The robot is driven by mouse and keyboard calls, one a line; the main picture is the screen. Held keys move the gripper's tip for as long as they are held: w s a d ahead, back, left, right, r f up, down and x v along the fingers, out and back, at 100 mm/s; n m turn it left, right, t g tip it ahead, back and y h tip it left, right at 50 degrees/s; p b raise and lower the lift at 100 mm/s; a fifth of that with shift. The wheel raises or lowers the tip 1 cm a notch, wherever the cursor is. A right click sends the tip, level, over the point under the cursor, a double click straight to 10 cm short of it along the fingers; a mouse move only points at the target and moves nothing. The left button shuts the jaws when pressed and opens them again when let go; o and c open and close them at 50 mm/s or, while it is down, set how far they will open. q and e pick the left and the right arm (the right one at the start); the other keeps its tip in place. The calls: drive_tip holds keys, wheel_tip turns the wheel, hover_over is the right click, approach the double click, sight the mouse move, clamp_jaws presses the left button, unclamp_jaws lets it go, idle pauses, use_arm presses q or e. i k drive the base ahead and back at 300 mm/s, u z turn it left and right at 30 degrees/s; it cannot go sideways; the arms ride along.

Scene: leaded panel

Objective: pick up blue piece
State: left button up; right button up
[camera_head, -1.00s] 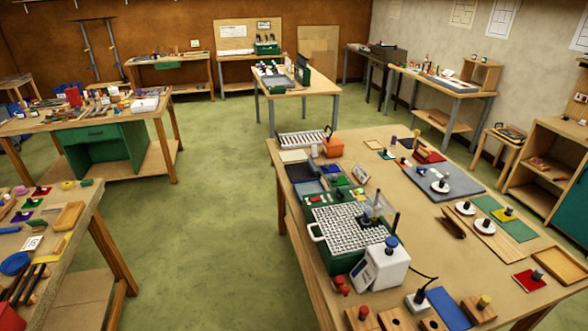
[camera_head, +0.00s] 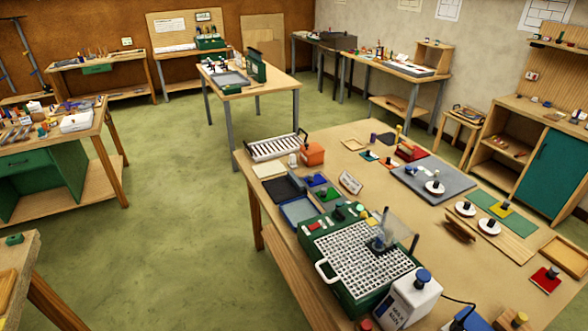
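Small coloured pieces with dark knobs lie on the near right table (camera_head: 350,142). A blue piece (camera_head: 316,181) lies beside a green piece (camera_head: 330,194), left of a small white sign (camera_head: 351,182). A teal-blue piece (camera_head: 369,156) lies farther back, near an orange-red one (camera_head: 389,162). A larger blue item (camera_head: 474,320) shows at the bottom edge and is cut off. I cannot tell which one the task means. Neither of my grippers is in view.
A green machine with a white grid top (camera_head: 360,258) and a white bottle-like box (camera_head: 408,302) stand at the table's near left. A grey board (camera_head: 432,178) holds a round white piece. Green floor (camera_head: 170,200) is open to the left. Another bench (camera_head: 20,130) stands at left.

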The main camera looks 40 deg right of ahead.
sight(312, 180)
drive_tip(key=i, duration=2)
drive_tip(key=z, duration=1)
